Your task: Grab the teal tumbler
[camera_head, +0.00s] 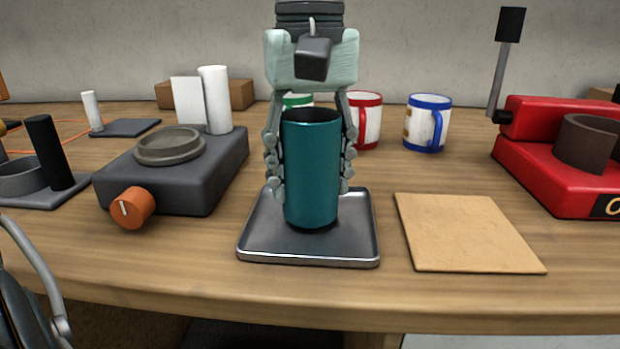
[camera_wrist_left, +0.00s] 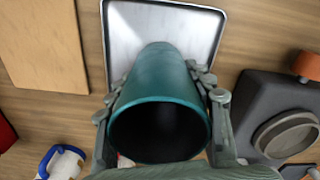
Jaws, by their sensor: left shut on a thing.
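The teal tumbler (camera_head: 312,180) is upright over the metal tray (camera_head: 262,235). Its base appears to be on the tray's surface, though I cannot tell if it rests there or hangs just above. My left gripper (camera_head: 311,165) comes down from above, with its fingers shut on the tumbler's two sides. In the left wrist view the tumbler (camera_wrist_left: 165,95) shows its dark open mouth towards the camera, between the fingers of the gripper (camera_wrist_left: 160,105). The tray (camera_wrist_left: 128,25) lies beyond it. My right gripper is not in view.
Behind the tumbler stand a red-trimmed mug (camera_head: 369,125), a blue-trimmed mug (camera_head: 427,125) and a partly hidden green-trimmed mug (camera_head: 297,100). A dark grey device (camera_head: 195,180) is left of the tray. A tan board (camera_head: 465,232) and red machine (camera_head: 550,165) are right.

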